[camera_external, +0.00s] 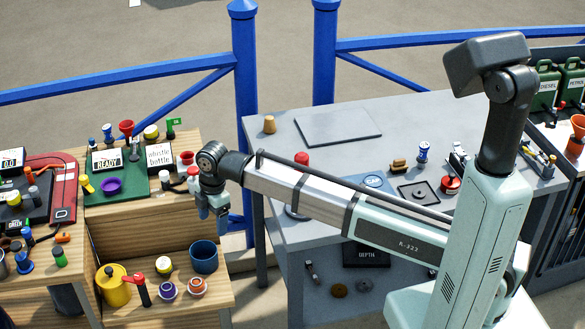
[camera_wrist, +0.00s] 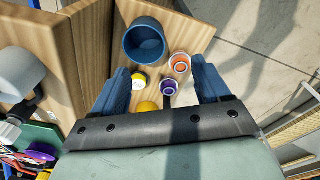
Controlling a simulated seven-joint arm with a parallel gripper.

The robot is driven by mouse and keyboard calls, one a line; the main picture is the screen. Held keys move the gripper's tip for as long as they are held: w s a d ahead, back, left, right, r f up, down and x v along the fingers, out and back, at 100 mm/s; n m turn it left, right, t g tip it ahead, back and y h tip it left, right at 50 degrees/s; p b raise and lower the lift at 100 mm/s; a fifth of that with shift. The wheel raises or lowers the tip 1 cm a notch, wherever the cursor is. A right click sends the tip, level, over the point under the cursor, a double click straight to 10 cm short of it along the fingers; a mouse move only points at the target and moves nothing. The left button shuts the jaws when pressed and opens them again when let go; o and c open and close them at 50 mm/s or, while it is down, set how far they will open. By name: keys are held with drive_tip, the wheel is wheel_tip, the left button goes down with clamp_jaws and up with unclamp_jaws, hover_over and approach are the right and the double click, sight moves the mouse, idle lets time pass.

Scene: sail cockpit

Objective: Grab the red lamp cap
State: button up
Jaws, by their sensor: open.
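A red domed cap (camera_external: 302,159) shows just behind my forearm on the grey table; its lower part is hidden by the arm. It looks most like the lamp cap, but I cannot be sure. Another red round piece (camera_external: 450,184) sits on the grey table farther right. My gripper (camera_external: 214,210) is left of the grey table, pointing down over the low wooden shelf. In the wrist view its two blue fingers (camera_wrist: 162,88) are apart, with nothing held between them. Neither of these red pieces shows in the wrist view.
Below my gripper, the low shelf holds a blue cup (camera_external: 204,256), a purple-ringed pot (camera_external: 168,290), an orange-ringed pot (camera_external: 197,286), a yellow canister (camera_external: 114,287) and a red-handled item (camera_external: 135,278). A blue post (camera_external: 244,95) and rails stand behind. A flat plate (camera_external: 325,125) lies on the grey table.

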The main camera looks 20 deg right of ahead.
drive_tip(key=w+d+r+m+y, duration=0.1)
drive_tip(key=w+d+r+m, duration=0.35)
drive_tip(key=d+m, duration=0.5)
drive_tip(key=n+t+y, duration=0.2)
drive_tip(key=n, duration=3.4)
approach(299, 163)
drive_tip(key=w+d+r, duration=0.2)
drive_tip(key=shift+m, duration=0.35)
drive_tip(key=x, duration=0.8)
drive_tip(key=shift+f, duration=0.3)
drive_tip(key=shift+s+x, duration=0.15)
drive_tip(key=shift+x, duration=1.2)
drive_tip(key=shift+s+x, duration=0.1)
drive_tip(key=shift+x, duration=1.25)
drive_tip(key=shift+a, duration=0.1)
drive_tip(key=shift+r, duration=0.1)
drive_tip(key=c, duration=1.1)
